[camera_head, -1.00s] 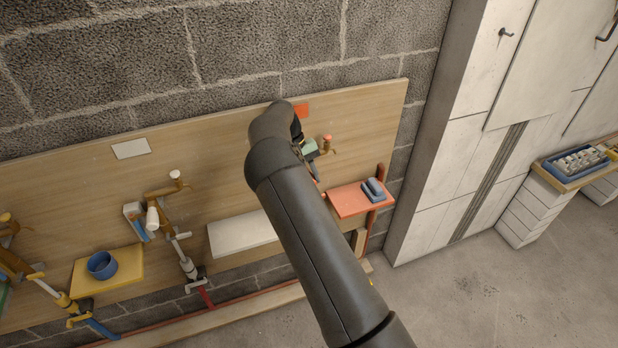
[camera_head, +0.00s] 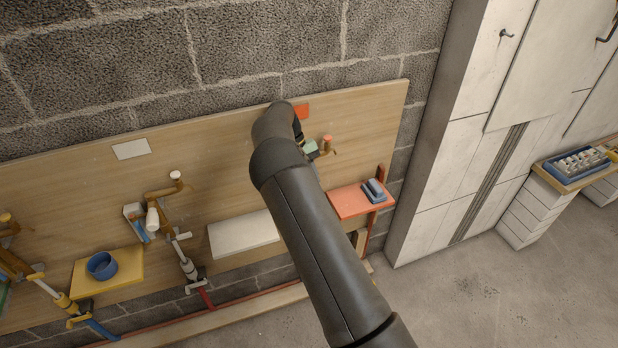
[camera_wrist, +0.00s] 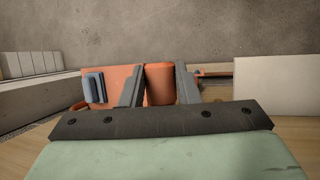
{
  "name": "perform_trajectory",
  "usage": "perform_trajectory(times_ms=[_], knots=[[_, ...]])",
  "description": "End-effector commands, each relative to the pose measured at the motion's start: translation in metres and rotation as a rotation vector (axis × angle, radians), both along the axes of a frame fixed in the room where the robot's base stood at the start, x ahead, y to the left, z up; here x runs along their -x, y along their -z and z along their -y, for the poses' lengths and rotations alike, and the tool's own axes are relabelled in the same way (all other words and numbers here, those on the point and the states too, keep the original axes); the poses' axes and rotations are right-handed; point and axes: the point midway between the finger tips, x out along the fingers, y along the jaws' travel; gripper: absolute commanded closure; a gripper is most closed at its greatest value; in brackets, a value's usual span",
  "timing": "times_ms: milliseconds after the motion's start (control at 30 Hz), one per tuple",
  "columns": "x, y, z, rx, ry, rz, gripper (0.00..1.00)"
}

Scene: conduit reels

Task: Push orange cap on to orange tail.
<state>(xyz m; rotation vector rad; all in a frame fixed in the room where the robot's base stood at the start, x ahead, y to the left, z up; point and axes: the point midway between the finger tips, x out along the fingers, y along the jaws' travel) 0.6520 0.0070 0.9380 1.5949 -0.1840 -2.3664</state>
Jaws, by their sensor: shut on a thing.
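The orange cap (camera_wrist: 160,84) is an orange cylinder between the two dark fingers of my gripper (camera_wrist: 160,88) in the wrist view. My gripper is shut on it. In the head view my arm covers the fingers and the cap; only a bit of the pale green gripper body (camera_head: 310,146) shows. A brown fitting with an orange top (camera_head: 327,142) stands out from the board just right of my gripper. I cannot make out the orange tail for certain; it may be hidden behind my arm or the cap.
An orange shelf (camera_head: 346,204) with a blue-grey object (camera_head: 374,190) is at the board's right. A white shelf (camera_head: 240,234) is left of my arm. Farther left are a yellow shelf (camera_head: 80,279) with a blue cup (camera_head: 102,265) and pipe fittings. A grey cabinet (camera_head: 440,170) stands right.

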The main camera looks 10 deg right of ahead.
Motion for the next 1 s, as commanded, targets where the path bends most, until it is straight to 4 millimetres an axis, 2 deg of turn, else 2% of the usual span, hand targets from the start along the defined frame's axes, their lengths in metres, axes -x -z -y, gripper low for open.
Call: perform_trajectory(times_ms=[633,667,733,767,1000], knots=[[-0.0022,-0.0004,-0.0003,0.001,0.000,0.002,0.99],[-0.0023,-0.0004,-0.0003,0.001,-0.001,0.002,0.68],[-0.0022,-0.0004,-0.0003,0.001,-0.001,0.002,0.49],[-0.0022,-0.0004,-0.0003,0.001,-0.001,0.002,0.46],[-0.0020,-0.0002,-0.0004,0.001,-0.001,0.001,0.46]])
